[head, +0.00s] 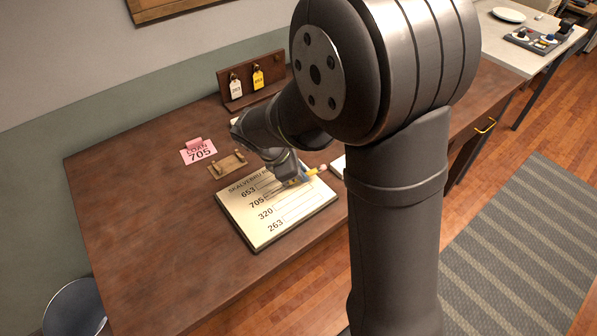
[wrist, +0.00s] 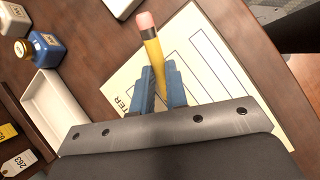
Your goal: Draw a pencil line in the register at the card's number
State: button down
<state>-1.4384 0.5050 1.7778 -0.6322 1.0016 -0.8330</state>
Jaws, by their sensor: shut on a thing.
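The register (head: 278,222) lies on the brown desk, with rows numbered 653, 705, 320 and 263 and a blank box beside each number. The pink card (head: 199,151) reads COXN 705 and stands at the desk's left. My gripper (head: 290,179) is over the register's upper right part, around the upper rows. It is shut on the yellow pencil (wrist: 154,55), whose pink eraser end points up in the wrist view. The register (wrist: 205,65) is also behind the pencil there. The pencil's tip is hidden, so I cannot tell whether it touches the page.
A wooden holder (head: 228,165) lies between card and register. A rack (head: 251,81) with white and yellow tags stands at the back. The wrist view shows a white tray (wrist: 57,112), a blue bottle (wrist: 46,50) and a white bottle (wrist: 12,20). The desk's front left is clear.

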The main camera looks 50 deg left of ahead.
jog(key=shift+w, duration=0.45)
jog(key=shift+w, duration=0.15)
jog(key=shift+w, duration=0.5)
jog(key=shift+w, duration=0.2)
jog(key=shift+w, duration=0.4)
jog(key=shift+w, duration=0.15)
jog(key=shift+w, duration=0.45)
jog(key=shift+w, duration=0.1)
jog(key=shift+w, duration=0.5)
